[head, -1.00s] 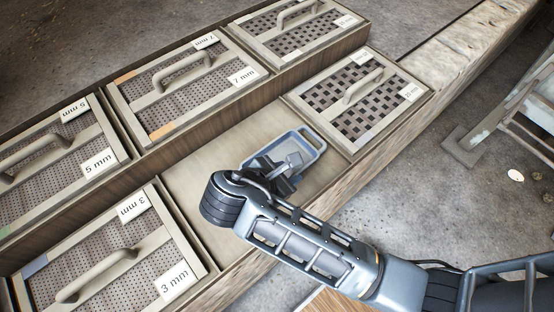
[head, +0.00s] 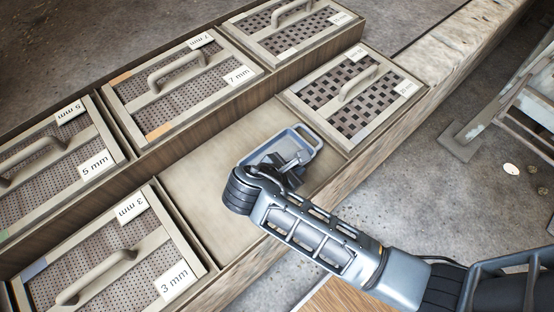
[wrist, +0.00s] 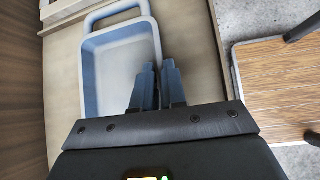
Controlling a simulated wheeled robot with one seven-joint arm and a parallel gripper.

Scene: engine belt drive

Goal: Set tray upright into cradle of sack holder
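A shallow blue-grey tray (head: 272,150) with a loop handle lies flat in an open bay of the wooden crate in the head view. The wrist view shows its pale base (wrist: 115,70) and its handle at the top. My gripper (head: 296,167) is at the tray's right side. In the wrist view my gripper (wrist: 159,66) has one finger over the tray's inside and the other outside its right wall, with a narrow gap between them. I cannot tell whether they press on the wall. My arm hides part of the tray in the head view. I see no sack holder or cradle.
Sieve panels with handles and labels, such as the 7 mm (head: 180,75) and 3 mm (head: 115,265) ones, fill the neighbouring bays. The bare bay floor (head: 195,185) is free left of the tray. A metal frame (head: 500,110) stands on the concrete at right.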

